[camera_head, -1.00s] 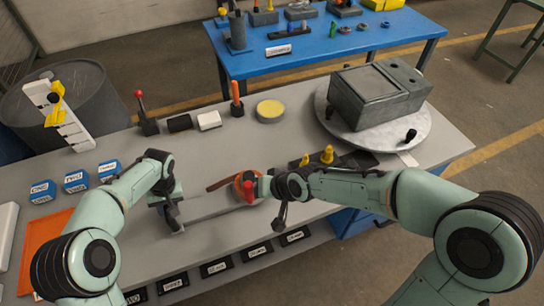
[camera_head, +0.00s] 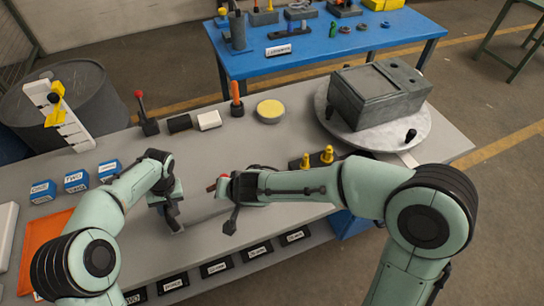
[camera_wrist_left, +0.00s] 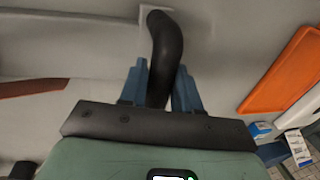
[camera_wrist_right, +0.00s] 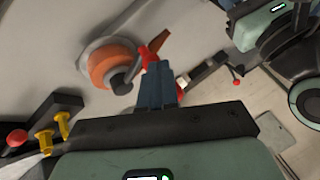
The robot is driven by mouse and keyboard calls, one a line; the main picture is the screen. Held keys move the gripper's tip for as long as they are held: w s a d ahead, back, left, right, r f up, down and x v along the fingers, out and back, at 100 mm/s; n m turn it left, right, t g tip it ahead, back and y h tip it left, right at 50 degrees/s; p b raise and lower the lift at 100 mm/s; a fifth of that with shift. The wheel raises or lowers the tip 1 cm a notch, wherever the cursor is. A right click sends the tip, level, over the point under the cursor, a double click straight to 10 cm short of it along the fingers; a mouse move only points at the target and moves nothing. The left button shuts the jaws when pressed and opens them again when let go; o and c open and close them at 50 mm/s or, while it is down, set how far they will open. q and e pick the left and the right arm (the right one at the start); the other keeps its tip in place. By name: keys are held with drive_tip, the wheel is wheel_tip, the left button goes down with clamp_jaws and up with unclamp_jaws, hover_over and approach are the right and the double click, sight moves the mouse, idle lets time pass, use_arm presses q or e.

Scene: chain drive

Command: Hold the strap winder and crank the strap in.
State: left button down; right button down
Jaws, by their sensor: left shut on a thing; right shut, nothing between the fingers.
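The strap winder has a flat grey plate (camera_head: 205,208) on the workbench. My left gripper (camera_head: 172,208) is shut on its black curved handle (camera_wrist_left: 163,45), which stands between the blue fingers in the left wrist view. The winder's orange drum (camera_wrist_right: 110,68) has a dark hub and crank arm (camera_wrist_right: 122,82), and a red grip (camera_wrist_right: 153,46) shows beside it. My right gripper (camera_wrist_right: 158,68) is shut and empty close to the red grip; I cannot tell whether it touches. The brown strap (camera_wrist_left: 30,87) lies on the bench. In the head view my right arm hides most of the drum.
Two yellow-topped pegs (camera_head: 305,162) stand behind my right forearm. A grey box (camera_head: 380,95) sits on a round plate (camera_head: 415,140) at the right. Blue blocks (camera_head: 76,181) and an orange mat (camera_head: 45,240) lie at the left.

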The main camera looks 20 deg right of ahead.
drive_tip(key=shift+w+a+r+m+t+h, duration=0.1)
drive_tip(key=shift+w+a+m+h, duration=0.25)
drive_tip(key=shift+w+m+h, duration=0.55)
drive_tip(key=shift+w+a+f+m+t+h, duration=0.1)
drive_tip(key=shift+w+a+m+h, duration=0.35)
drive_tip(key=shift+m, duration=0.8)
drive_tip(key=shift+w+a+r+m+t+h, duration=0.1)
drive_tip(key=shift+w+a+m+h, duration=0.1)
drive_tip(key=shift+w+m+h, duration=0.65)
drive_tip(key=shift+s, duration=0.1)
drive_tip(key=shift+d, duration=0.1)
drive_tip(key=s+a+r, duration=0.6)
drive_tip(key=s+r, duration=0.2)
drive_tip(key=shift+y, duration=0.3)
